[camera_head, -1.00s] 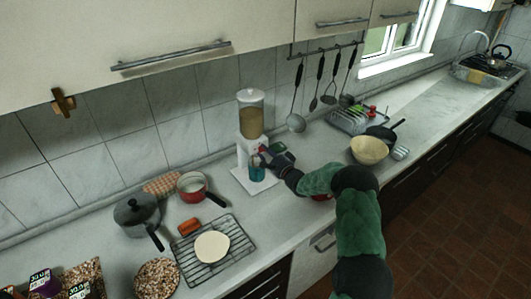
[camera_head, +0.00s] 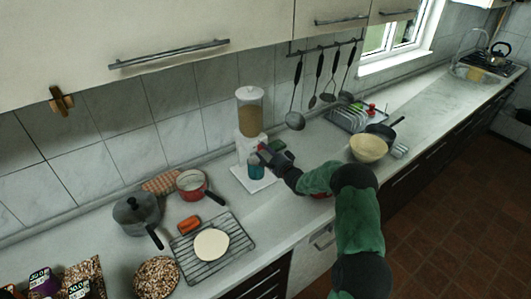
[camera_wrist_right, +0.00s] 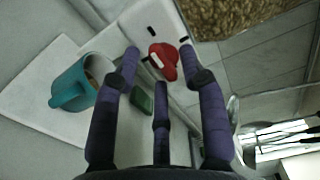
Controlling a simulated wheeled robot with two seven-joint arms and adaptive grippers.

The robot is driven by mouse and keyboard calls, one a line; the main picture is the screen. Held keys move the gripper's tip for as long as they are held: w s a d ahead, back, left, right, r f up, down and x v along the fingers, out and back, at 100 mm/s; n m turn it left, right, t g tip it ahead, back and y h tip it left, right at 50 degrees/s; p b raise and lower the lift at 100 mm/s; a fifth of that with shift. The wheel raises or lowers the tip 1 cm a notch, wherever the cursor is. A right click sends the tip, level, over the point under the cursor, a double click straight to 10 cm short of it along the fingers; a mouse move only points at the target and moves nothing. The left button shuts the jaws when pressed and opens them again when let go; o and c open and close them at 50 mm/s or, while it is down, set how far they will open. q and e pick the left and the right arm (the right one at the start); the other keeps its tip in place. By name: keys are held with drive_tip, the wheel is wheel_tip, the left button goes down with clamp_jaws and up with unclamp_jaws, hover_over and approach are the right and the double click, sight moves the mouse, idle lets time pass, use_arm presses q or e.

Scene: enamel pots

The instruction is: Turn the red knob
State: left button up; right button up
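The red knob (camera_wrist_right: 163,62) is on the front of the white dispenser (camera_head: 248,143), under its clear container of brown grain. In the head view the knob is small and mostly hidden by my right gripper (camera_head: 268,155), which is close in front of the dispenser. In the wrist view my right gripper (camera_wrist_right: 160,62) is open. Its purple fingers are spread, and the knob shows between the fingertips; I cannot tell whether they touch it. A teal cup (camera_wrist_right: 76,88) stands on the dispenser's base, also in the head view (camera_head: 256,168). My left gripper is out of view.
A green block (camera_wrist_right: 142,100) lies beside the dispenser. A cream bowl (camera_head: 368,148) and a dish rack (camera_head: 352,118) are to the right. A red pot (camera_head: 191,184), a grey pot (camera_head: 137,212) and a wire rack (camera_head: 187,245) are to the left. Ladles hang behind.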

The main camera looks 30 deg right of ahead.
drive_tip(key=s, duration=1.2)
drive_tip(key=shift+d, duration=0.45)
idle(0.4)
